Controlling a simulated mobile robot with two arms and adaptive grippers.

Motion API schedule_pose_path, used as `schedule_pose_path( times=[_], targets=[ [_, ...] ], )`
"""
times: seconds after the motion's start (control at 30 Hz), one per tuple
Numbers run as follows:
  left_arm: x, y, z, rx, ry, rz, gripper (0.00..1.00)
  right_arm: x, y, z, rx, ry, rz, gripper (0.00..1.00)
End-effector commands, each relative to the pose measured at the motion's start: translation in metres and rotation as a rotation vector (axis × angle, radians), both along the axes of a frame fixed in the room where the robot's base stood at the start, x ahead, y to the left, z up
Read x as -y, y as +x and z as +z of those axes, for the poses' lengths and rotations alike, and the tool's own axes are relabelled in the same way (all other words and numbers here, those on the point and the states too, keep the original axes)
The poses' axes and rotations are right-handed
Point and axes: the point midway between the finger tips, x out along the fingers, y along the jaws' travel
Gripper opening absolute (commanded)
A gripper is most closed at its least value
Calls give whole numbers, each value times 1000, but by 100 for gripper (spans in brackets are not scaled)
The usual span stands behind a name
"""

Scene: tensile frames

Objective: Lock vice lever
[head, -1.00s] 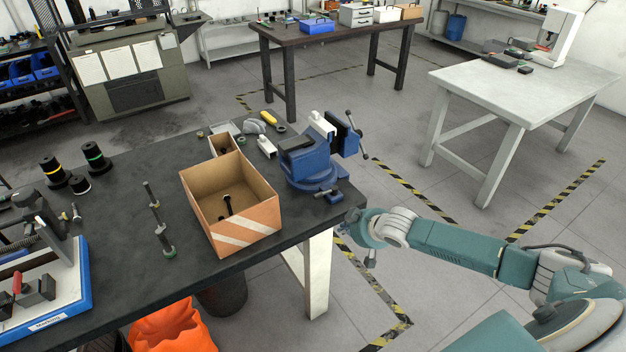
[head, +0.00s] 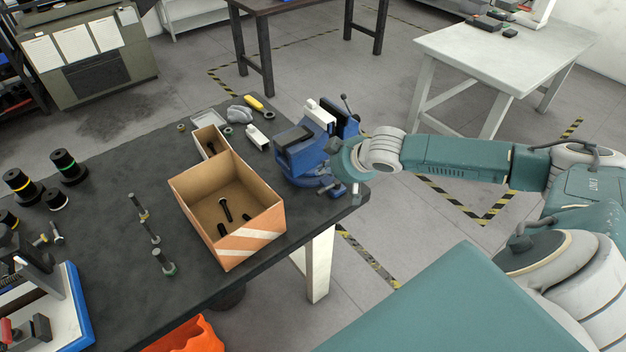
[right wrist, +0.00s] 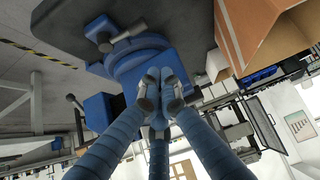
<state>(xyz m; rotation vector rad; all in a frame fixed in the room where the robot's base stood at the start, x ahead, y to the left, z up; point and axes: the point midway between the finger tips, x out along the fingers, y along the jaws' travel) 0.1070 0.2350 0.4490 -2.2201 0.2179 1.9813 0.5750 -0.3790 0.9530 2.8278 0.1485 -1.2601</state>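A blue vice (head: 297,158) with a dark top pad is fixed near the right corner of the workbench. A small blue-and-grey lever (head: 329,188) sits low on its swivel base, and a lever with a grey rod also shows in the right wrist view (right wrist: 125,35). The vice's dark bar handle (head: 347,104) is on its far right side. My right gripper (head: 340,155) is at the vice's right side, its fingers mostly hidden by the wrist in the head view. In the right wrist view its three fingertips (right wrist: 160,88) are together before the vice, nothing visible between them. My left gripper is out of view.
An open cardboard box (head: 250,238) with black bolts stands left of the vice. A white block (head: 257,137) and a yellow-handled tool (head: 253,102) lie behind. Floor is free right of the bench.

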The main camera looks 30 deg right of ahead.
Motion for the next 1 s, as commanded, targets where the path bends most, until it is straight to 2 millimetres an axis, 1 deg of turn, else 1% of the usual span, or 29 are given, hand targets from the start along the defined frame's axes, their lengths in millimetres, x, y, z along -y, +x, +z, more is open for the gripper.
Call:
schedule_pose_path(
  times=[0.03, 0.1, 0.2, 0.27, 0.37, 0.63, 0.7, 0.8, 0.83, 0.9, 1.0],
  targets=[
    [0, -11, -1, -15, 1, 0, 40, 0, 0, 0, 0, 0, 0, 0],
    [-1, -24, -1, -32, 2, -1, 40, 0, 0, 0, 1, 0, 0, 0],
    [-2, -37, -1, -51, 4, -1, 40, 0, 3, -2, 1, 2, 0, 0],
    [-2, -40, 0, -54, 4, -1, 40, -1, 6, -5, 2, 2, 1, 0],
    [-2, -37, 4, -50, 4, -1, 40, -2, 15, -14, 1, 4, -2, 0],
    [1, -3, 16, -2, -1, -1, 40, -6, 49, -51, 2, 3, -2, 0],
    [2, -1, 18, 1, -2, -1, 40, -7, 57, -61, 1, 2, -1, 0],
    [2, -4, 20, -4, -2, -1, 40, -8, 68, -73, 1, 1, -1, 0],
    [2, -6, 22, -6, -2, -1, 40, -7, 67, -74, 0, -1, -1, 0],
    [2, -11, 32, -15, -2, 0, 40, -4, 50, -73, -3, -3, 2, 0],
    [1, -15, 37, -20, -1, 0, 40, -4, 38, -77, -2, -2, 1, 0]
  ],
)
